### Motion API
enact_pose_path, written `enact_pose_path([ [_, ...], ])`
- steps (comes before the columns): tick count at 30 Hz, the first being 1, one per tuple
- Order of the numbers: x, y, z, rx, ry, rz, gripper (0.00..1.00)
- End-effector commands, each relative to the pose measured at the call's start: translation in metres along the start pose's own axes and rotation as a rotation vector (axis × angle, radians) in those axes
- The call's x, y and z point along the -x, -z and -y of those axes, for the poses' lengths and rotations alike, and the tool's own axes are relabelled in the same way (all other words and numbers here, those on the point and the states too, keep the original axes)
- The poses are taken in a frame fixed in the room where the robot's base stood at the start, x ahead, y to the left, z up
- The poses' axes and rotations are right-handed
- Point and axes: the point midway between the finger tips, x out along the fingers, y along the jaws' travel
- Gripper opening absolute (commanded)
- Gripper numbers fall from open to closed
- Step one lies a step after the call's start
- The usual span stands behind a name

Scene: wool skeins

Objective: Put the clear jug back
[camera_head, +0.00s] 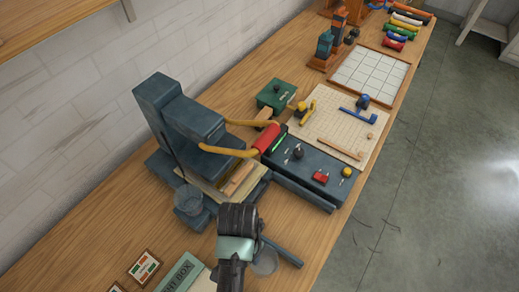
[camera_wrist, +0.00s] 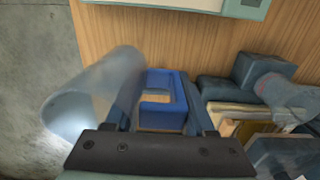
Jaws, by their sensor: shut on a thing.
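The clear jug (camera_head: 265,263) is a see-through cylinder just right of my gripper in the head view. In the wrist view the jug (camera_wrist: 92,92) fills the left side and looks tilted. A bright blue squared loop (camera_wrist: 180,100), seemingly its handle, shows between the fingers. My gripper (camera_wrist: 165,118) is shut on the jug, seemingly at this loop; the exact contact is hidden. In the head view my gripper (camera_head: 240,248) covers part of the jug, over the near part of the table.
A second clear vessel (camera_head: 188,200) stands by the slate-blue machine (camera_head: 180,115). A dark blue bar (camera_head: 284,253) shows beside the held jug. A control box (camera_head: 308,178), a pegboard (camera_head: 335,122) and a box with lettering (camera_head: 180,274) are on the wooden table (camera_head: 95,235).

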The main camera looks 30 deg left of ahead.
Motion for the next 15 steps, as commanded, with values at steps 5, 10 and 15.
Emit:
enact_pose_path([
  [5, -0.03, -0.003, 0.0, -0.001, -0.004, 0.005, 0.0],
  [10, -0.052, -0.002, 0.001, -0.001, -0.002, 0.002, 0.0],
  [15, -0.067, -0.002, 0.001, 0.0, -0.002, 0.003, 0.0],
])
